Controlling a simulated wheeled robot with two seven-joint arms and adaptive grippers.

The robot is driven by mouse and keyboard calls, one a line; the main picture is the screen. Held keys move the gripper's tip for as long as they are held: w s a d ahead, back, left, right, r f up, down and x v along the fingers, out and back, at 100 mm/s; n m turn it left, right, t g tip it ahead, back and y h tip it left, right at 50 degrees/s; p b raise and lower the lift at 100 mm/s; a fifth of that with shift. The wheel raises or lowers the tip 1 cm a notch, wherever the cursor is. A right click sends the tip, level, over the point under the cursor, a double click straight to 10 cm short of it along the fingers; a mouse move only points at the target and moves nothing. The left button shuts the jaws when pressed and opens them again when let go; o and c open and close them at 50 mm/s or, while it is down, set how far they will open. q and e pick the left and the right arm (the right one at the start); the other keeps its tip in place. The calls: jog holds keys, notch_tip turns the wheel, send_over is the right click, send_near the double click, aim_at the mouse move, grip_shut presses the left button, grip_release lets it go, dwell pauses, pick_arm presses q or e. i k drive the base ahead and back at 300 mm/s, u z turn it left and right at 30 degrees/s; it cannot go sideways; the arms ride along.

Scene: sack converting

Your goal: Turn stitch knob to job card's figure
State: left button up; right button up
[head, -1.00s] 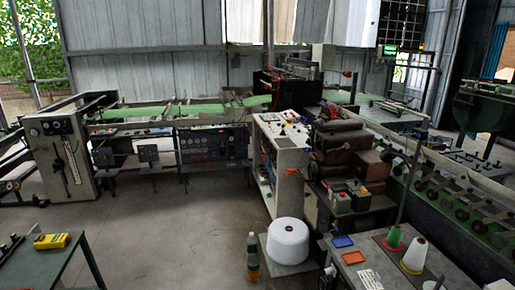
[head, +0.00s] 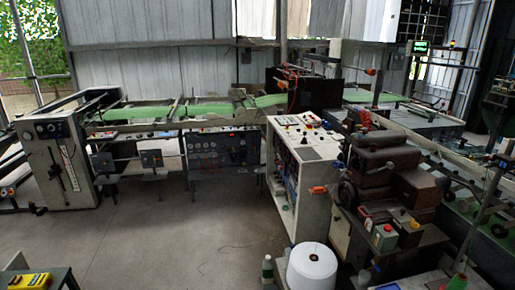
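A white control cabinet (head: 312,158) stands right of the middle, with a sloped top panel (head: 298,131) carrying several small knobs and buttons. A brown sewing machine head (head: 385,170) stands just right of it. I cannot tell which small part is the stitch knob at this size. No job card can be made out now. Neither of my grippers is in view.
A large white thread cone (head: 312,268) stands at the bottom, a bottle (head: 267,270) beside it. A yellow device (head: 30,281) lies on a table at bottom left. A grey gauge cabinet (head: 60,165) stands left. The middle floor is clear.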

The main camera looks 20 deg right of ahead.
aim_at(353, 161)
jog(key=u, duration=0.15)
jog(key=i, duration=3.7)
jog(key=z, duration=1.5)
jog(key=i, duration=0.9)
jog(key=z, duration=1.05)
